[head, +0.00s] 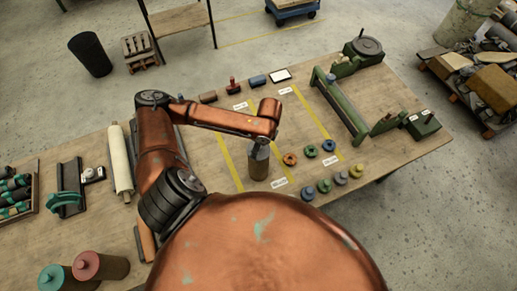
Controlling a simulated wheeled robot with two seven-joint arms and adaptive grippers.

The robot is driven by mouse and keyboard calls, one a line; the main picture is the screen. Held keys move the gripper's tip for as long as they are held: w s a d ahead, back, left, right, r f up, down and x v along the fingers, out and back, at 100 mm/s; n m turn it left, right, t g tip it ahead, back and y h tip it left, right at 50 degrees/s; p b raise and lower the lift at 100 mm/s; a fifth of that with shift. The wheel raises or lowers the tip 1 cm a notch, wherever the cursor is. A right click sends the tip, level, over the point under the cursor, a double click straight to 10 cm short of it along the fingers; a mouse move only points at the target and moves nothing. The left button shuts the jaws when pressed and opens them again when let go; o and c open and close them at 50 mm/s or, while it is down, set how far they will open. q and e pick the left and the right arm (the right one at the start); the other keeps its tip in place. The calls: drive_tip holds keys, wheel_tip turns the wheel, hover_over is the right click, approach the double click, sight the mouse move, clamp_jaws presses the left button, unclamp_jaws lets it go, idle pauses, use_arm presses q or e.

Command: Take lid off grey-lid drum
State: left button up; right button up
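My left arm reaches in over the table, and its gripper (261,142) points down at the middle of the table. Directly beneath it stands a small dark drum (259,170), upright, with a greyish top part. The gripper meets or covers the drum's top, so the lid is largely hidden. I cannot tell whether the fingers are open or closed on it. Two other drums stand at the lower left, one with a teal lid (55,277) and one with a pink-red lid (88,263). My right gripper is not in view.
Coloured rings (311,151) lie right of the drum, near yellow tape lines (229,163). A pale roll (120,160) lies at left. A green frame (340,105) stands at right. Small blocks and a white-topped plate (280,75) line the back. Bare table (405,80) shows at right.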

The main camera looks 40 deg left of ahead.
use_arm(q)
drive_tip(key=shift+s+f, duration=0.1)
drive_tip(key=shift+f, duration=0.1)
drive_tip(key=c, duration=0.4)
drive_tip(key=shift+s+f, duration=0.1)
drive_tip(key=shift+c, duration=0.5)
